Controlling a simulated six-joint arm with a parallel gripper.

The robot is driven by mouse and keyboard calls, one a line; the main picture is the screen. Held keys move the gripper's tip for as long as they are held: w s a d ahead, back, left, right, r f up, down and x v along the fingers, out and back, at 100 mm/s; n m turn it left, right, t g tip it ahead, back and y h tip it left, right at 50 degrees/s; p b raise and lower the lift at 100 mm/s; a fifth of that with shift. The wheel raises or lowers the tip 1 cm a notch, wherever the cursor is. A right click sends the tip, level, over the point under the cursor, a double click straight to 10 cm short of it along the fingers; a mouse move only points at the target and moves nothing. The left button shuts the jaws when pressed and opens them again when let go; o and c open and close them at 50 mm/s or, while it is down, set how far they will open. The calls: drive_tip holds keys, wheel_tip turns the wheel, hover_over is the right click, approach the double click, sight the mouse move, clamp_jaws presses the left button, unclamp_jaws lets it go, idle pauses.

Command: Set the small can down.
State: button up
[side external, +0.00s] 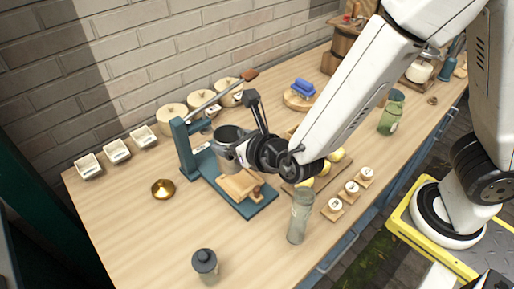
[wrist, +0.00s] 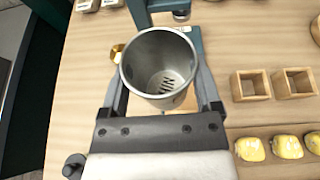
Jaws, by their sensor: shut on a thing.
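The small can (wrist: 150,85) is a grey metal cylinder, open at the top, with dark slots visible inside. It stands roughly upright between the two fingers of my gripper (wrist: 160,72), one on each side, and the gripper is shut on it. In the side external view the can (side external: 226,138) shows beside my gripper (side external: 240,148), over the area of a teal press (side external: 187,150). My wrist hides part of it there. I cannot tell whether its bottom touches anything.
A wooden block (side external: 239,184) lies on the teal base. A brass piece (side external: 163,189), a dark-lidded jar (side external: 206,266) and a glass bottle (side external: 299,220) stand on the table (side external: 130,240). Small wooden boxes (wrist: 250,85) and yellow lumps (wrist: 287,147) are to the right. The front left is clear.

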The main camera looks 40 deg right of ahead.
drive_tip(key=s+a+n+g+y, duration=0.1)
drive_tip(key=s+a+n+y, duration=0.3)
drive_tip(key=s+a, duration=0.3)
drive_tip(key=a+y, duration=0.1)
drive_tip(key=a, duration=0.2)
drive_tip(key=shift+s+a+r, duration=0.15)
drive_tip(key=shift+s+r, duration=0.05)
drive_tip(key=shift+r, duration=0.1)
drive_tip(key=shift+w, duration=0.1)
drive_tip(key=w+a+f, duration=0.7)
drive_tip(key=w+f, duration=0.2)
drive_tip(key=w, duration=0.2)
drive_tip(key=shift+a+f, duration=0.2)
drive_tip(key=shift+a, duration=0.2)
drive_tip(key=shift+w+a+f, duration=0.15)
drive_tip(key=shift+f, duration=1.65)
